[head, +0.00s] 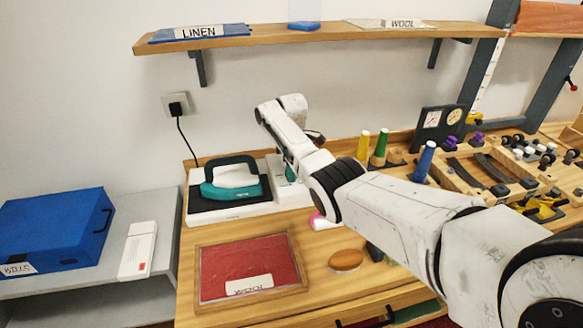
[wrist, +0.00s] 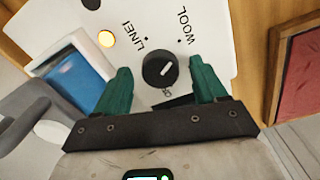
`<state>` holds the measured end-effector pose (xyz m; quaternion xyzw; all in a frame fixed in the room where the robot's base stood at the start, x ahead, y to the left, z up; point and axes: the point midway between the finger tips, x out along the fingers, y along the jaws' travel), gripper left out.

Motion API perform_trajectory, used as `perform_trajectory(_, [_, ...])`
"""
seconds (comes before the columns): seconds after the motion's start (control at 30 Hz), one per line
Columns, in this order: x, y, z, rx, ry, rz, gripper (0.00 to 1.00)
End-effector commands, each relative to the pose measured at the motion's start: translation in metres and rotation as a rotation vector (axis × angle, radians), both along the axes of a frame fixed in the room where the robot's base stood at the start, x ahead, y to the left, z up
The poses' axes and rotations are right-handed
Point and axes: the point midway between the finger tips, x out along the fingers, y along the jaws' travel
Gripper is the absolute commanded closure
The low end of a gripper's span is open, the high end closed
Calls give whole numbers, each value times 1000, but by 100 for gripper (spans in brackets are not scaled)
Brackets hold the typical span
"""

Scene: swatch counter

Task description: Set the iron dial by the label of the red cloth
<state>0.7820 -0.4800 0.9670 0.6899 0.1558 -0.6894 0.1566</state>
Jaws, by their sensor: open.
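The iron (head: 232,182), teal with a black handle, sits on its pale station at the back left of the counter. The dial (wrist: 160,68) is a round black knob on the white panel, with a white pointer mark tilted up and right, roughly toward the WOOL marking. LINEN stands at upper left; a third label below is mostly hidden. My gripper (wrist: 160,65) is open, with a green finger on each side of the dial; contact is unclear. The red cloth (head: 245,262) lies in a wooden frame; its upside-down label (head: 249,284) appears to read WOOL.
A shelf (head: 320,34) above holds blue cloth labelled LINEN and pale cloth labelled WOOL. A brown oval object (head: 346,260) lies right of the frame. Spools and racks crowd the right; a blue case (head: 52,235) stands left.

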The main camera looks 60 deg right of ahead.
Motion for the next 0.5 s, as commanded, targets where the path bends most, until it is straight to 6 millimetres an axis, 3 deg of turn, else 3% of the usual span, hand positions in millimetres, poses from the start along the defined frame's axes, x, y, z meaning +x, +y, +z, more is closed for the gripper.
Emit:
perform_trajectory(0.27, [0,0,4,1,0,0,29])
perform_trajectory(0.5, [1,-1,41,-3,-4,0,29])
